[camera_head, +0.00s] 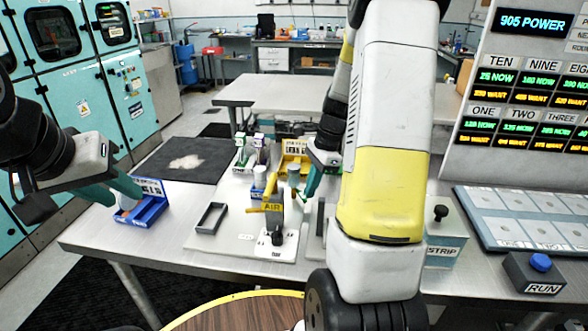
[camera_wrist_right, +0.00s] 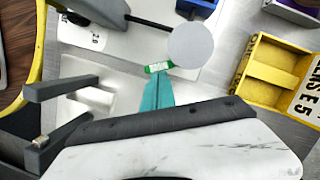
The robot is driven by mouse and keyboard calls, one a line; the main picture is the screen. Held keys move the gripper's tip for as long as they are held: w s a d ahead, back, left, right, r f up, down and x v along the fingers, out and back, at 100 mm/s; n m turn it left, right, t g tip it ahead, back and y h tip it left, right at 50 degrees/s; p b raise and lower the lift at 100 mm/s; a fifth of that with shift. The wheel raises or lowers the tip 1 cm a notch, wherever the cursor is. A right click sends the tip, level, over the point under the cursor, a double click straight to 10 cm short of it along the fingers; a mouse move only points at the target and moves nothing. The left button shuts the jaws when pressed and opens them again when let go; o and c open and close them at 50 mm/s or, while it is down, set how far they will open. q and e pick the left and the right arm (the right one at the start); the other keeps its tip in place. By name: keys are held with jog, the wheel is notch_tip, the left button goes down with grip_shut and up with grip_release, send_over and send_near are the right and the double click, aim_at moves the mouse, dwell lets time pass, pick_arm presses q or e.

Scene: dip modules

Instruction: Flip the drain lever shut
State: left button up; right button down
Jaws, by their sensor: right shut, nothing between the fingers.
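My right gripper (camera_head: 311,184) is low over the bench beside the white board, partly covered by my right arm. In the right wrist view its teal fingers (camera_wrist_right: 158,92) are shut together and empty. Their tips are at a small green piece with white lettering (camera_wrist_right: 158,67), which may be the drain lever; contact cannot be told. A round grey disc (camera_wrist_right: 190,45) with a dark rod is just beyond it. A yellow AIR-labelled fixture (camera_head: 270,207) stands left of the gripper. My left gripper (camera_head: 122,193) is open and empty at the left, by a blue tray.
The blue tray (camera_head: 150,208) and a grey open tray (camera_head: 211,218) are at the left of the bench. A yellow bin (camera_head: 296,150) is behind; it also shows in the wrist view (camera_wrist_right: 268,72). A STRIP box (camera_head: 444,250) and RUN button (camera_head: 540,262) are at right.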

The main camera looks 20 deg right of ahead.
jog(key=shift+w, duration=0.15)
jog(key=shift+w+a, duration=0.1)
jog(key=shift+w, duration=0.6)
jog(key=shift+r, duration=0.1)
jog(key=v, duration=0.7)
jog(key=shift+r, duration=0.3)
jog(key=shift+r, duration=0.1)
